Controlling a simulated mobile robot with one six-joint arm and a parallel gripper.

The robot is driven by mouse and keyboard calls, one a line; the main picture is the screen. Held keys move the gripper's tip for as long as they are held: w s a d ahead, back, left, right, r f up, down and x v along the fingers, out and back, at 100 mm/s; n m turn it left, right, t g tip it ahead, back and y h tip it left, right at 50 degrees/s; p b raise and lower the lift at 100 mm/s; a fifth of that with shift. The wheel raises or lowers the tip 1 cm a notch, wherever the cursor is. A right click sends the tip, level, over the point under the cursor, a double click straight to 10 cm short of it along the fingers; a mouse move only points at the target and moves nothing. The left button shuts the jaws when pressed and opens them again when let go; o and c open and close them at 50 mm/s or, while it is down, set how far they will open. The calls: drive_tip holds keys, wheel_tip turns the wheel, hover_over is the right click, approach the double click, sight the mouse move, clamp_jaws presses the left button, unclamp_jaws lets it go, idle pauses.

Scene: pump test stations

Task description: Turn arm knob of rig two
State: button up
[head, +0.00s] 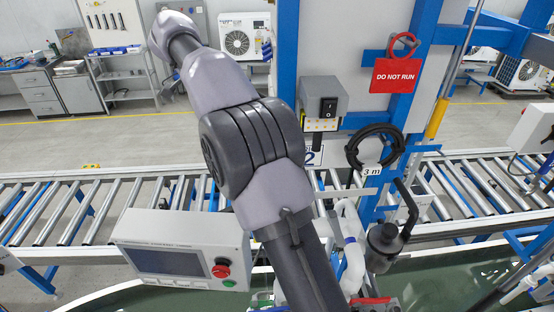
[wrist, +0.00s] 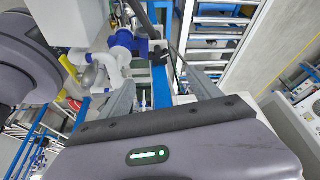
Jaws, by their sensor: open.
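The label 2 (head: 311,154) is on the blue rig frame, under a grey switch box (head: 322,95) with a black switch (head: 328,107). A white control console (head: 178,227) stands lower left of it, with a dark screen, a red knob (head: 221,267) and a green button (head: 228,283). I cannot tell which control is the arm knob. My gripper (wrist: 163,88) is open and empty in the wrist view, its two grey fingers apart. White and blue pipes (wrist: 121,45) show beyond the fingers. In the head view my arm crosses the middle; its gripper cannot be made out.
A red DO NOT RUN tag (head: 395,75) hangs on the blue frame, with a coiled black hose (head: 374,147) below. White piping (head: 352,250) and a dark jug-like part (head: 384,243) stand right of my arm. A roller conveyor (head: 90,206) runs behind.

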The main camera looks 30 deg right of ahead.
drive_tip(key=b+x, duration=0.1)
drive_tip(key=x, duration=0.6)
drive_tip(key=b+x, duration=0.1)
drive_tip(key=x, duration=0.7)
drive_tip(key=shift+s+a+f+b, duration=0.15)
drive_tip(key=shift+s+f+b, duration=0.1)
drive_tip(key=shift+b, duration=0.05)
drive_tip(key=shift+w+f, duration=0.1)
drive_tip(key=shift+f, duration=0.15)
drive_tip(key=c, duration=1.4)
drive_tip(key=n+b, duration=0.1)
drive_tip(key=b, duration=0.1)
drive_tip(key=shift+f+n+t+b, duration=0.1)
drive_tip(key=shift+n+t+b, duration=0.25)
drive_tip(key=shift+n+t, duration=0.05)
drive_tip(key=n+b, duration=0.1)
drive_tip(key=n, duration=0.1)
drive_tip(key=n+t+b, duration=0.1)
drive_tip(key=n+b, duration=0.1)
drive_tip(key=shift+s+t, duration=0.3)
drive_tip(key=shift+s, duration=0.1)
drive_tip(key=shift+y+b, duration=0.3)
drive_tip(key=o, duration=1.4)
